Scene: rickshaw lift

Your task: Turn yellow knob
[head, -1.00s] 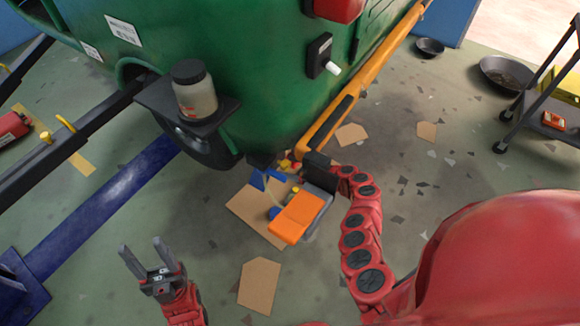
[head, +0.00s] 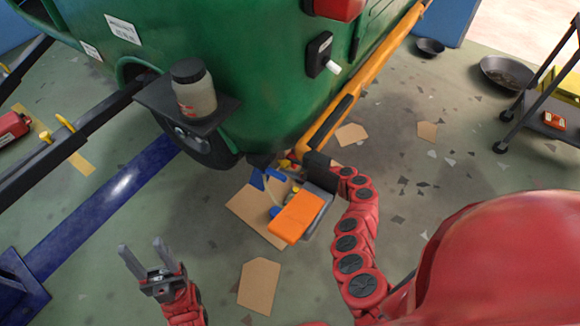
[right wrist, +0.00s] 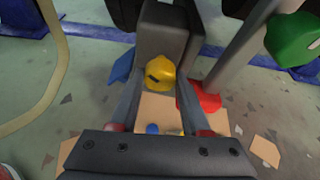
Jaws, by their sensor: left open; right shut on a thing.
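The yellow knob (right wrist: 160,75) is on a dark grey block in the right wrist view, with a dark mark on its face. My right gripper (right wrist: 158,95) has its two fingers on either side of the knob and is shut on it. In the head view, my right gripper (head: 290,166) reaches under the rear of the green rickshaw (head: 270,70), and the knob is mostly hidden there. My left gripper (head: 143,256) is open and empty at the lower left, above the floor, apart from everything.
An orange-topped device (head: 298,216) stands by cardboard on the floor beneath my right gripper. A jar (head: 194,95) sits on a dark shelf of the rickshaw. In the wrist view, a red part (right wrist: 203,97) and a green part (right wrist: 292,40) are right of the knob.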

